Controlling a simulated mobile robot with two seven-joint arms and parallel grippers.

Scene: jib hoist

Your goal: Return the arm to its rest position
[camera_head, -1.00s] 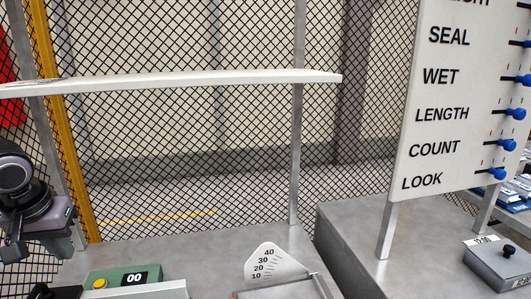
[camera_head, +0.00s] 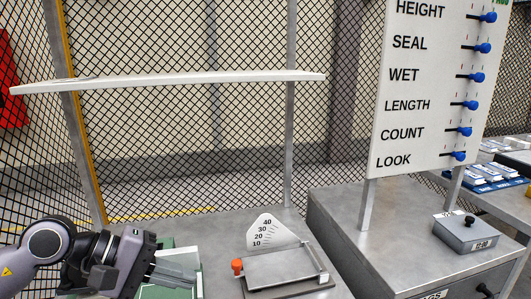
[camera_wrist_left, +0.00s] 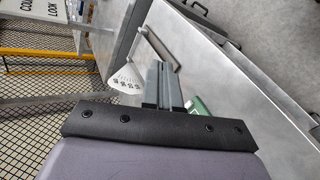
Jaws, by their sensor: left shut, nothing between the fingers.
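My left arm comes in at the lower left of the head view, with a grey and purple wrist and a dark gripper body. My left gripper (camera_head: 188,270) points to the right with its grey fingers together and nothing between them. It is above the grey bench (camera_head: 228,217), in front of a green device (camera_head: 158,290) that it partly hides. My right gripper is not in view.
A metal tray with an orange knob (camera_head: 237,266) and a dial plate (camera_head: 265,232) stands right of the gripper. A labelled board (camera_head: 425,90) and a small grey box (camera_head: 465,233) are farther right. A white shelf (camera_head: 170,82) crosses the mesh fence.

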